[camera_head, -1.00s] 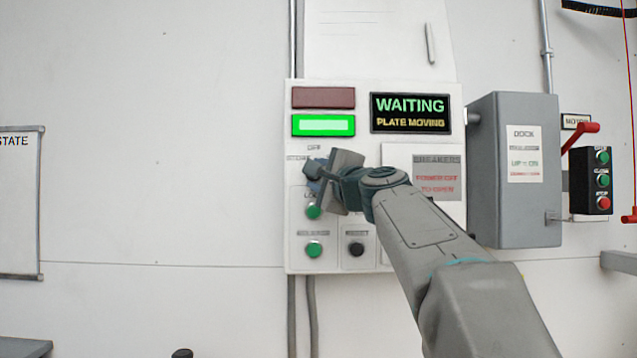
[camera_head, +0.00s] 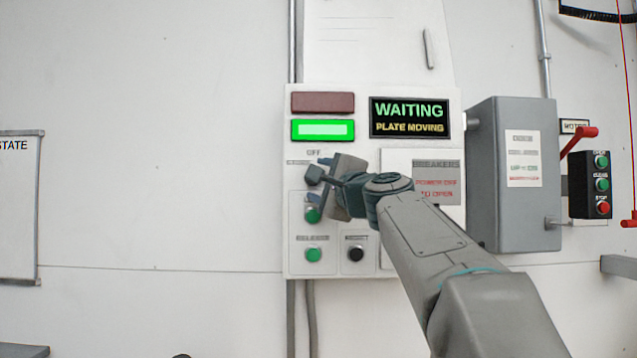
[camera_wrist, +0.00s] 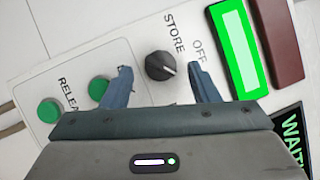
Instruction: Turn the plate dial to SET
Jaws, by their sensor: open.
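The plate dial (camera_wrist: 160,66) is a round black knob with a white pointer mark on the white control panel. In the wrist view it sits between the fingers of my open gripper (camera_wrist: 158,82), with a gap on either side. The pointer mark is on the side toward the OFF label (camera_wrist: 199,52); the STORE label (camera_wrist: 174,33) is beside it. I cannot see a SET label. In the head view my gripper (camera_head: 320,180) is in front of the panel's left part and largely hides the dial area.
A lit green lamp (camera_head: 323,130) sits below a dark red lamp (camera_head: 323,103). The display (camera_head: 409,117) reads WAITING, PLATE MOVING. Green buttons (camera_head: 314,255) and a black button (camera_head: 356,254) are low on the panel. A grey box (camera_head: 515,215) with a red lever (camera_head: 580,139) stands right.

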